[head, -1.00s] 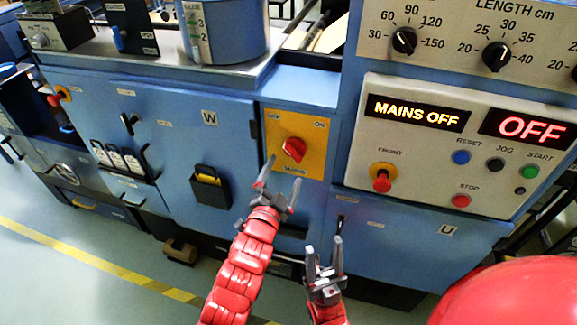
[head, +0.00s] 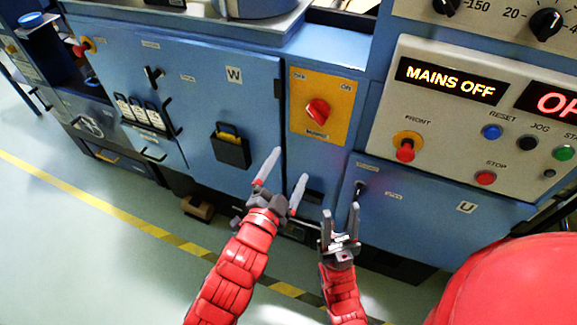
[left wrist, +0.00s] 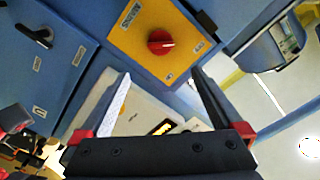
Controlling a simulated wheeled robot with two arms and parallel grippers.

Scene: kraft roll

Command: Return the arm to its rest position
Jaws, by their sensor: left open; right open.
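My left gripper (head: 278,182) is open and empty in the head view, in front of the blue machine and below the yellow switch plate (head: 336,93). The red rotary switch (head: 317,111) sits on that plate, apart from my fingers. The left wrist view shows the switch (left wrist: 160,42) beyond my two spread fingers (left wrist: 160,105). My right gripper (head: 340,222) is open and empty, lower and to the right, in front of the machine's lower panel.
The control panel (head: 440,125) at right reads MAINS OFF on its lit display (head: 450,80). A blue cabinet door (head: 235,120) carries a black holder (head: 230,147). A yellow and black floor line (head: 150,228) crosses the open floor at left.

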